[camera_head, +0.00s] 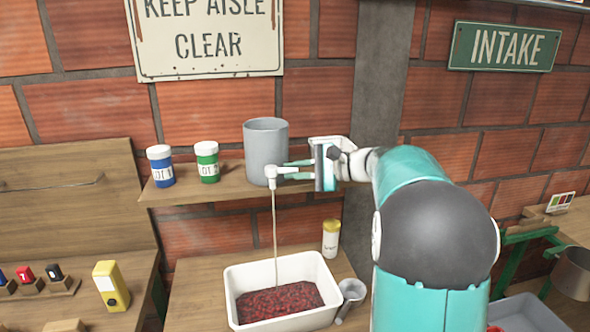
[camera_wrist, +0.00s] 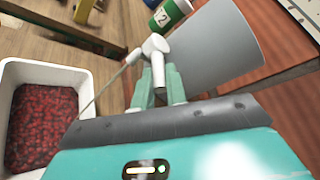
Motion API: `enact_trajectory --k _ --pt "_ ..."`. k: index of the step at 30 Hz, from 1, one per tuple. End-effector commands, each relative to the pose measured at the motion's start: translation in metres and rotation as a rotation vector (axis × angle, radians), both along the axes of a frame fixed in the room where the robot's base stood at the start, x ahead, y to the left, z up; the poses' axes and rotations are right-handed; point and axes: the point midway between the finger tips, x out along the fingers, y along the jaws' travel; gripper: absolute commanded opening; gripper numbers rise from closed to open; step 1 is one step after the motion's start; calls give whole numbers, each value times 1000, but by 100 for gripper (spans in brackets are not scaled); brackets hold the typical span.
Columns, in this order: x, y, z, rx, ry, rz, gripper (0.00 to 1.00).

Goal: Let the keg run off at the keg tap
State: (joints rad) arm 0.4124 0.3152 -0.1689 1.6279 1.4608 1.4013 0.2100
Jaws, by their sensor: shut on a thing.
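The grey keg (camera_head: 266,150) stands upright on a wooden shelf; it also shows in the wrist view (camera_wrist: 215,50). The white keg tap (camera_head: 272,175) sticks out low on its front, and in the wrist view the tap (camera_wrist: 157,47) lies between my fingertips. My gripper (camera_head: 290,170) is shut on the tap from the right; its fingers also show in the wrist view (camera_wrist: 158,85). A thin pale stream (camera_head: 275,225) runs from the tap down into a white tub (camera_head: 240,318) of dark red berries or pulp below.
Blue (camera_head: 161,167) and green (camera_head: 207,162) lidded jars stand left of the keg on the shelf (camera_head: 225,188). A yellow device (camera_head: 110,286) sits on the left bench.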

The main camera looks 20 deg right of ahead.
Motion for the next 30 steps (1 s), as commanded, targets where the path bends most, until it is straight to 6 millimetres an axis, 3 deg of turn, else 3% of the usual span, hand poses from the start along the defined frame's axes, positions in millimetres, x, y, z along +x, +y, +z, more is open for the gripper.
enact_trajectory --k 15,30 --pt "-16 8 0 -1 -1 -291 0" --pt "-16 9 0 0 1 -327 0"
